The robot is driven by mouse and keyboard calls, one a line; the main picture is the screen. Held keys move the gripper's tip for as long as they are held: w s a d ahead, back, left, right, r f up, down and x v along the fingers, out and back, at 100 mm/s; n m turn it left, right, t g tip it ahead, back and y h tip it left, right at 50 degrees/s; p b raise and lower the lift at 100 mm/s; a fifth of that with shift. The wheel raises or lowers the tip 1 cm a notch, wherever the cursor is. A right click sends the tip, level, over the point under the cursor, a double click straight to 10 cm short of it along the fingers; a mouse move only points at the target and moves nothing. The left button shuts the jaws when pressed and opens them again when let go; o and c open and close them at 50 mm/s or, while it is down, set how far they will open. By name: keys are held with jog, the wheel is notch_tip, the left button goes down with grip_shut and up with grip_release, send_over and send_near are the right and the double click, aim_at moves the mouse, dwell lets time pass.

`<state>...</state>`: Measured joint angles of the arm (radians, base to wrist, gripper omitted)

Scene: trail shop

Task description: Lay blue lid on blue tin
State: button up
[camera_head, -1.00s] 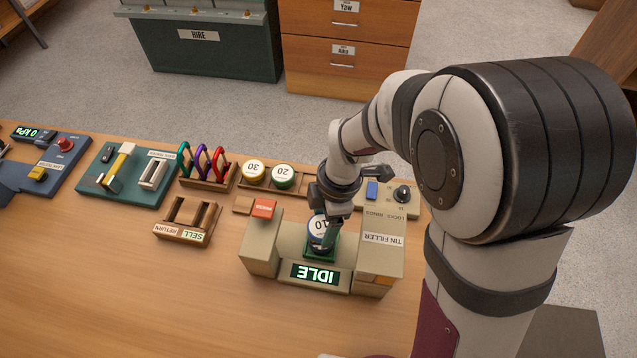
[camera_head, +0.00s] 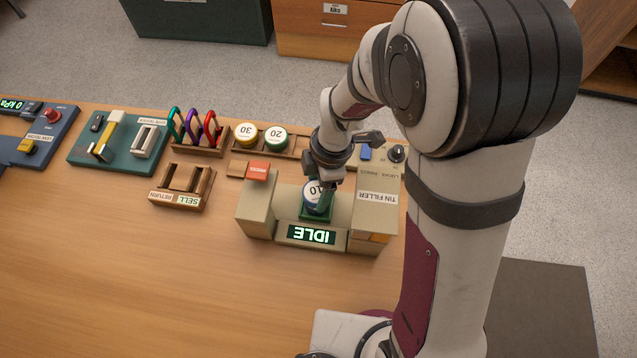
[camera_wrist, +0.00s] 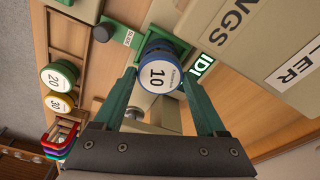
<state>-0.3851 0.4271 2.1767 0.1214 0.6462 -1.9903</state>
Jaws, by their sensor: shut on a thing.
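The blue lid (camera_head: 313,190) has a white top marked 10 and a blue rim. It is over the green seat (camera_head: 305,216) of the tin filler. It also shows in the wrist view (camera_wrist: 158,76), between my two green fingers. My gripper (camera_head: 322,192) is shut on the lid's sides; it shows in the wrist view too (camera_wrist: 162,80). A blue body, seemingly the blue tin (camera_wrist: 157,44), shows just beyond the lid's edge. I cannot tell whether lid and tin touch.
The tin filler (camera_head: 371,222) has walls on both sides and a display reading IDLE (camera_head: 311,235). Yellow (camera_head: 246,134) and green (camera_head: 276,138) tins stand in a rack behind. A return/sell tray (camera_head: 181,187) is to the left. The front of the table is clear.

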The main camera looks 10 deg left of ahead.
jog(key=shift+f, duration=0.1)
dwell(0.3)
jog(key=shift+f, duration=0.5)
jog(key=shift+f, duration=0.1)
jog(key=shift+f, duration=0.5)
jog(key=shift+f, duration=0.1)
dwell(0.4)
jog(key=o, duration=1.2)
jog(key=shift+o, duration=0.2)
